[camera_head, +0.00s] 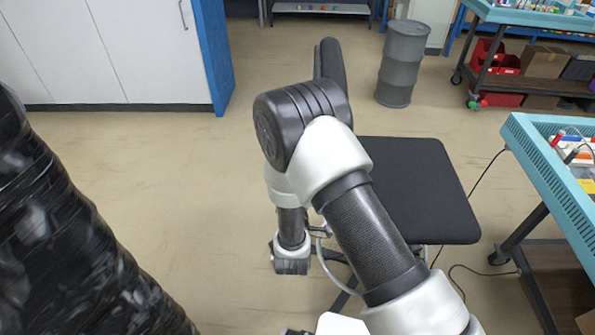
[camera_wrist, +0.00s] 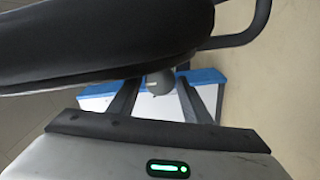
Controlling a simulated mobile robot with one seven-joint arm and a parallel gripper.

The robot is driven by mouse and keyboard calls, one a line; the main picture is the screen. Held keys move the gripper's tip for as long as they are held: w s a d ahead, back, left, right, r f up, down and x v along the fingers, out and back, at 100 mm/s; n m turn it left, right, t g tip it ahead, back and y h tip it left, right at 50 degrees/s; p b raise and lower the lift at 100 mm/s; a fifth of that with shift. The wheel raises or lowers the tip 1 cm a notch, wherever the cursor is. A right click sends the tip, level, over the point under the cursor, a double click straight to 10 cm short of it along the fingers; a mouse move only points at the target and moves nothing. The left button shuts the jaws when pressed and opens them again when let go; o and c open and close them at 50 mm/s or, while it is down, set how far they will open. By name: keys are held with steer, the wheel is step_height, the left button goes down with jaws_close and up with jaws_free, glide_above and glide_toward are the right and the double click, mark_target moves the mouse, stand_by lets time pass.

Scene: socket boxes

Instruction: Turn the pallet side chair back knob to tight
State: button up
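The chair shows in the head view with a black seat (camera_head: 420,190) and a dark back (camera_head: 333,62), partly hidden behind my arm. In the wrist view the black chair back (camera_wrist: 95,40) fills the upper left. A small grey round knob (camera_wrist: 160,82) shows just below the chair back. My gripper (camera_wrist: 158,87) has its two dark fingers apart, one on each side of the knob, with what looks like a small gap on both sides. The knob is not visible in the head view. Whether the knob is loose or tight cannot be told.
A black-wrapped pallet load (camera_head: 70,230) stands close at the left. A blue-edged workbench (camera_head: 555,170) is at the right, with cables on the floor near it. A grey barrel (camera_head: 402,62) and white cabinets (camera_head: 110,50) stand behind. The floor left of my arm is clear.

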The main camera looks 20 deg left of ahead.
steer(key=b+v, duration=0.1)
steer(key=v, duration=1.6)
steer(key=shift+s, duration=0.2)
